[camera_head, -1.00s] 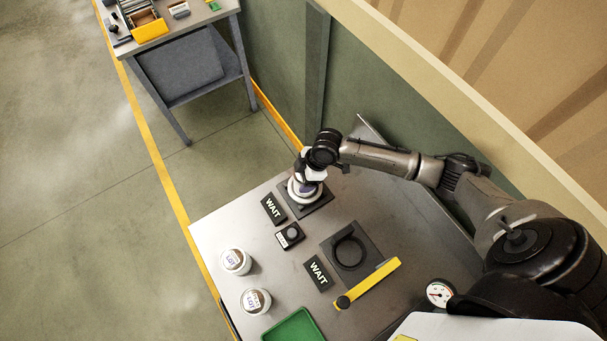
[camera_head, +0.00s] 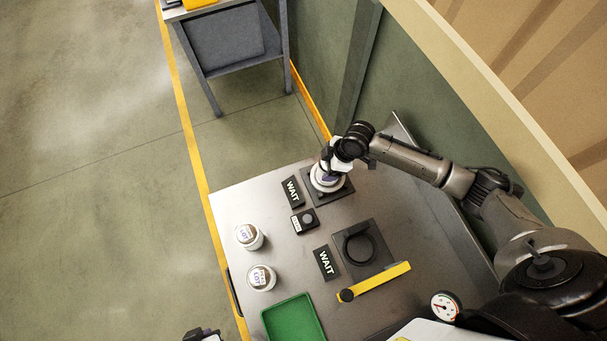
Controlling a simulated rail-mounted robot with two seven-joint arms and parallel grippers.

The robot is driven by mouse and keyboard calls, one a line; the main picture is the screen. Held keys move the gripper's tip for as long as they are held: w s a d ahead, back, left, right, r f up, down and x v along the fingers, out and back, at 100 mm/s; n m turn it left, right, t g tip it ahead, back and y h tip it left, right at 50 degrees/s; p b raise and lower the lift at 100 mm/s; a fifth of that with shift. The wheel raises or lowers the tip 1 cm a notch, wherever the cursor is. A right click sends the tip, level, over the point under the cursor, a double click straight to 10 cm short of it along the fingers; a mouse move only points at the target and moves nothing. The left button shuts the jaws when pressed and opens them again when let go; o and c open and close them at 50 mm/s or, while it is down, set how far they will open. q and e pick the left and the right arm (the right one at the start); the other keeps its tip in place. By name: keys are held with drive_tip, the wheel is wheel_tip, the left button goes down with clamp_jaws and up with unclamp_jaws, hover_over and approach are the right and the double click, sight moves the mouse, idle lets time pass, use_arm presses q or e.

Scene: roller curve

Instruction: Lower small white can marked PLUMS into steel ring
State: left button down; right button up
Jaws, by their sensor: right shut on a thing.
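A small white can with a purplish label (camera_head: 329,176) is in my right gripper (camera_head: 334,166) at the far end of the steel table (camera_head: 240,200). The lettering on it is too small to read. A pale steel ring (camera_head: 318,186) on a dark square plate shows around the can's lower part. The gripper hides much of the can, so I cannot tell how deep it sits in the ring. My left gripper (camera_head: 203,335) only just shows at the bottom edge; its fingers cannot be made out.
A dark ring (camera_head: 375,250) on a second plate stands nearer, with a yellow bar (camera_head: 380,280) beside it. Two WAIT signs (camera_head: 292,191) (camera_head: 326,263), a button box (camera_head: 305,221), two white cans (camera_head: 249,237) (camera_head: 261,278), a green tray (camera_head: 293,320) and a gauge (camera_head: 445,306) are also here.

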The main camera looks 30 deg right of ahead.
idle(0.8)
drive_tip(key=o, duration=1.1)
drive_tip(key=shift+r, duration=0.1)
drive_tip(key=shift+r+p, duration=0.3)
drive_tip(key=shift+p, duration=0.15)
drive_tip(key=shift+r+p, duration=1.55)
drive_tip(key=shift+p, duration=0.05)
drive_tip(key=shift+r+p, duration=1.5)
drive_tip(key=shift+p, duration=0.1)
drive_tip(key=shift+r+p, duration=1.05)
